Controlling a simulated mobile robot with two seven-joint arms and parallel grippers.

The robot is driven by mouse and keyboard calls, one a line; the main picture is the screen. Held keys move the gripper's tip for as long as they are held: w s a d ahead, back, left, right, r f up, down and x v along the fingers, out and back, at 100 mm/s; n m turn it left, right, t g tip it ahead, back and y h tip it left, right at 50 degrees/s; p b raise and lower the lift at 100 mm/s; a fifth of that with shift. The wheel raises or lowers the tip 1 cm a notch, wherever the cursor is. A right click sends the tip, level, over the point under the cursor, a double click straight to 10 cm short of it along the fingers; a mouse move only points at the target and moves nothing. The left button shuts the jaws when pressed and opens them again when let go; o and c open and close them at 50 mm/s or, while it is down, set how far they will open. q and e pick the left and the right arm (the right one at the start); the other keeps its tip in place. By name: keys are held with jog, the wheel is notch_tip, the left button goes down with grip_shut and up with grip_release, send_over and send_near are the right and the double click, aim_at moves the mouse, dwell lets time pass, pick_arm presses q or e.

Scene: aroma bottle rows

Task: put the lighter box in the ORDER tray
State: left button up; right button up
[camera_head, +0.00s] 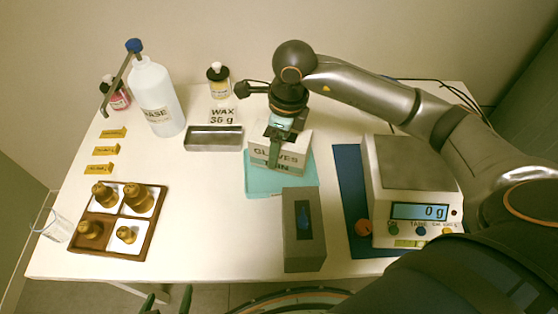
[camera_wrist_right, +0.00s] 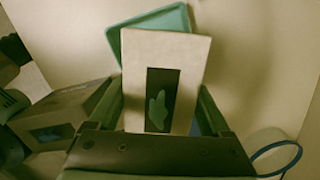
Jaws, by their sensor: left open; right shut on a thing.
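My right gripper (camera_head: 274,152) is shut on a pale box (camera_head: 292,150) with a "GLOVES" label, over the teal tray (camera_head: 256,189). I cannot tell whether the box touches the tray. In the right wrist view, the box (camera_wrist_right: 191,70) sits between the fingers with its dark window facing me, and the teal tray (camera_wrist_right: 172,20) shows behind it. No ORDER lettering is readable. A grey box (camera_head: 292,253) with a dark window stands in front of the tray; it also shows in the wrist view (camera_wrist_right: 75,105). My left gripper (camera_head: 167,301) is open and empty below the table's front edge.
A metal tray (camera_head: 213,148) lies behind left. A bottle (camera_head: 160,105) and a wooden tray of brass weights (camera_head: 157,222) are further left. The table's front middle-left is clear.

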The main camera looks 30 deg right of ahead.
aim_at(279, 160)
jog(key=shift+f, duration=2.65)
jog(key=o, duration=1.6)
jog(key=shift+r, duration=0.1)
jog(key=r, duration=0.7)
jog(key=s+d+r, duration=0.1)
jog(key=r, duration=0.3)
jog(key=shift+r, duration=0.5)
jog(key=shift+s, duration=0.1)
